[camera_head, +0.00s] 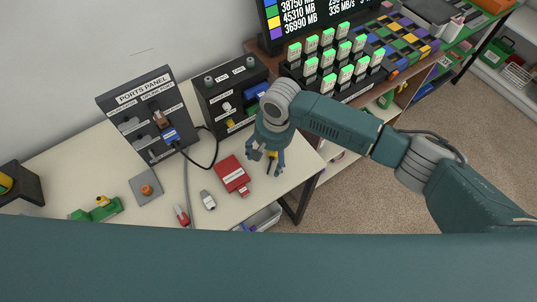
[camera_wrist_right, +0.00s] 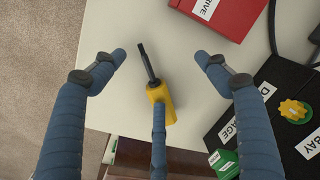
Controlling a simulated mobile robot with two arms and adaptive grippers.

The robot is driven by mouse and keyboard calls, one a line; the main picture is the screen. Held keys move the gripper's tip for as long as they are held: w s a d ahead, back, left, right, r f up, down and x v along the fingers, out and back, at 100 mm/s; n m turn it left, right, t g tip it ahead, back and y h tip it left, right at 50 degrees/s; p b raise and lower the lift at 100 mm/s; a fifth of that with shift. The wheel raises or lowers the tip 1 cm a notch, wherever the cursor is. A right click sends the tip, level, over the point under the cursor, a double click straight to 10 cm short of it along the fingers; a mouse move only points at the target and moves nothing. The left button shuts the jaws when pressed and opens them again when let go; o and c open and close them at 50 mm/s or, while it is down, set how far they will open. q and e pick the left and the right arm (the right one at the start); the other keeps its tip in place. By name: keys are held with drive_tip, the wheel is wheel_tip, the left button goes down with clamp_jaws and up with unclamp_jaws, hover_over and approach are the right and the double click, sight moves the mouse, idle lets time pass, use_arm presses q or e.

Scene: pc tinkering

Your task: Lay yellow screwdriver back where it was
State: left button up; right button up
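The yellow screwdriver (camera_wrist_right: 162,96) lies on the white tabletop near its edge, its dark shaft pointing away from the yellow handle. In the head view only a small part of the screwdriver (camera_head: 270,168) shows beneath the gripper. My right gripper (camera_wrist_right: 162,70) is open above it, with two fingers spread either side and the third in front of the handle. No finger visibly closes on it. In the head view the right gripper (camera_head: 268,160) points down at the table's right end. My left gripper is not in view.
A red drive box (camera_head: 232,175) lies beside the gripper, and a black storage bay box (camera_head: 232,92) stands behind. A ports panel (camera_head: 148,115), a red-handled tool (camera_head: 181,216) and a grey-white plug (camera_head: 208,200) are farther left. A bin (camera_head: 262,217) is below the front edge.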

sight(271, 160)
drive_tip(key=shift+r, duration=0.15)
drive_tip(key=shift+r, duration=0.1)
drive_tip(key=shift+r, duration=0.45)
idle(0.3)
wheel_tip(271, 160, up, 8)
drive_tip(key=shift+d+f, duration=0.25)
drive_tip(key=shift+d, duration=0.15)
idle(0.9)
drive_tip(key=shift+s, duration=0.1)
idle(0.3)
